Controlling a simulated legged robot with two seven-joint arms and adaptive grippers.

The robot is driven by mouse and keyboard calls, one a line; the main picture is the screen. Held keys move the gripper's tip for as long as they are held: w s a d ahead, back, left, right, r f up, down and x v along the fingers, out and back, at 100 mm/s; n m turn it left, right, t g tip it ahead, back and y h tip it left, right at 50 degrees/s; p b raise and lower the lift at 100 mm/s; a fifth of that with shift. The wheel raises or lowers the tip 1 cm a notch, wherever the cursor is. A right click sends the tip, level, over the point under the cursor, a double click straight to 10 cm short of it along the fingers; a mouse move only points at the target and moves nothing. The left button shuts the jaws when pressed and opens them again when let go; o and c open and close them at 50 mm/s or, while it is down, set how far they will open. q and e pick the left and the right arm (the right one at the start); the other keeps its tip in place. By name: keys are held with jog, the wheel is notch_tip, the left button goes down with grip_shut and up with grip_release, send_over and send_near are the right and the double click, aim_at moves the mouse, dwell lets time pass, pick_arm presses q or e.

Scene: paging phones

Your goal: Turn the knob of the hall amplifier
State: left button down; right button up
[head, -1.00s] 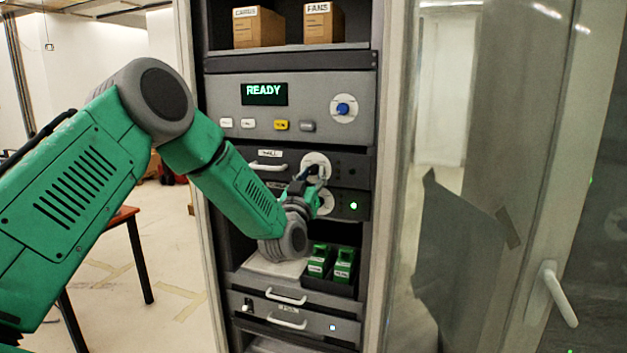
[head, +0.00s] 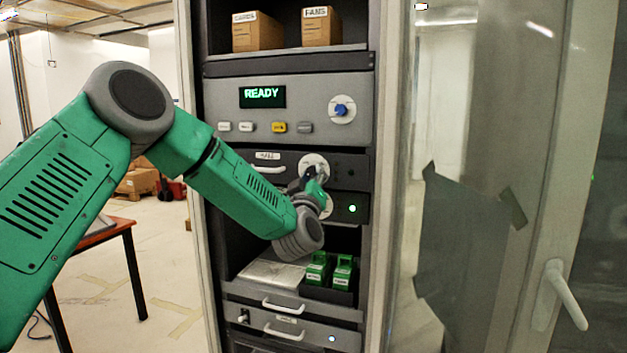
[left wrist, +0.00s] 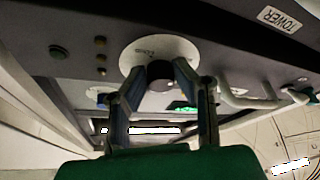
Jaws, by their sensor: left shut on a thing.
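The hall amplifier (head: 265,169) is a dark rack unit with a handle at its left and a white round dial (head: 313,161) at its right. Its dark knob (left wrist: 160,74) sits in the middle of the dial, which fills the upper middle of the left wrist view (left wrist: 138,50). My left gripper (head: 316,178) is at this dial, its fingers on either side of the knob. In the left wrist view the gripper (left wrist: 160,85) is shut on the knob, partly hiding it. My right gripper is not in view.
A panel with a READY display (head: 262,96) and a blue knob (head: 341,110) sits above. Below, another unit has a lit green light (head: 352,208); green blocks (head: 318,268) stand lower. A glass door (head: 480,200) stands at right, a table (head: 105,232) at left.

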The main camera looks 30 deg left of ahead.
pick_arm(q)
jog(key=c, duration=1.3)
grip_release()
jog(key=shift+a, duration=0.15)
jog(key=shift+s+f, duration=0.1)
jog(key=shift+s+d+f, duration=0.15)
jog(key=shift+s+d, duration=0.1)
jog(key=shift+s, duration=0.05)
jog(key=v, duration=1.1)
jog(key=shift+a, duration=0.1)
